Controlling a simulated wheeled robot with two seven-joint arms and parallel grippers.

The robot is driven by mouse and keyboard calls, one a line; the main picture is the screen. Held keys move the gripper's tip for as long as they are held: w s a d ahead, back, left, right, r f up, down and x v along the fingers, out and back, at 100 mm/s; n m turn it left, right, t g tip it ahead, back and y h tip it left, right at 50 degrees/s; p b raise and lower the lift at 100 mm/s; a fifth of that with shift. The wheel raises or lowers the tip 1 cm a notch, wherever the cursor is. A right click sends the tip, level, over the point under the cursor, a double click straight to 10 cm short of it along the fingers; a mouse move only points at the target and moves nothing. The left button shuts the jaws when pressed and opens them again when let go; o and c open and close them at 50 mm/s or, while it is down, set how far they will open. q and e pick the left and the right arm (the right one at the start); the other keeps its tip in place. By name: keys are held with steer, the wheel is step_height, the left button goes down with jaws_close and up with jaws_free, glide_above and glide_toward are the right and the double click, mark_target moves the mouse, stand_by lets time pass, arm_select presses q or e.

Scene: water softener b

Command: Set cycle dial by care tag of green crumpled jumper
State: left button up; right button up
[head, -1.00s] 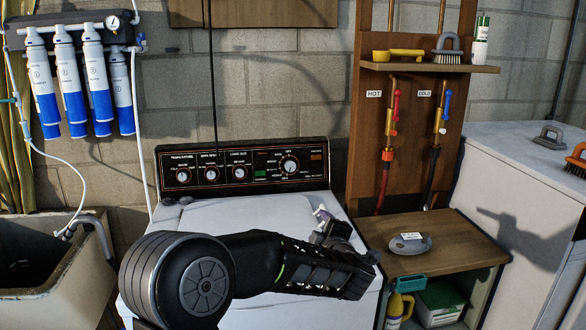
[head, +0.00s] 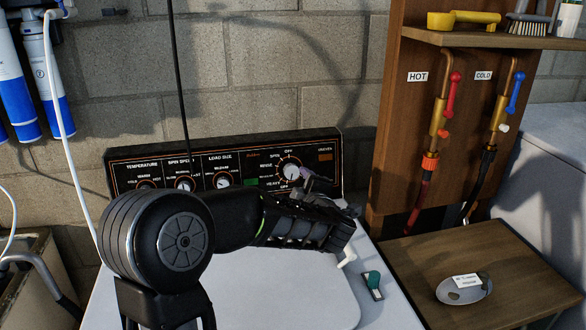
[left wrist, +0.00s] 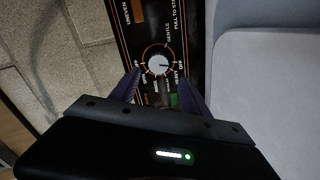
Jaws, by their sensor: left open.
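The cycle dial (head: 291,172) is a round knob with a pale face at the right of the washer's black control panel (head: 240,150). It also shows in the left wrist view (left wrist: 158,65). My left gripper (head: 312,182) is at the panel, just in front of the dial and slightly right of it. In the left wrist view its open purple fingers (left wrist: 160,90) stand either side of the dial's lower part, with the dial face between and beyond the tips. I cannot tell whether they touch it. The green jumper and its care tag are not recognisable in view. My right gripper is not in view.
Other knobs, such as load size (head: 222,181), sit left along the panel. My left arm covers part of the washer lid (head: 270,290). A small teal item (head: 373,279) lies at the washer's right. A wooden stand (head: 520,275) holds a grey oval dish (head: 450,292) with a label.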

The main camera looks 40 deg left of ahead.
mark_target(292, 173)
arm_select(q)
steer(key=x, duration=0.9)
steer(key=shift+a+b, duration=0.2)
steer(key=shift+b, duration=0.15)
steer(key=shift+w+a, duration=0.1)
steer(key=shift+w, duration=0.05)
steer(key=shift+c, duration=0.5)
steer(key=shift+r, duration=0.1)
steer(key=c, duration=0.7)
steer(key=shift+o, duration=0.2)
steer(key=m, duration=0.6)
steer(key=shift+m, duration=0.3)
steer(key=m, duration=0.5)
steer(key=o, duration=1)
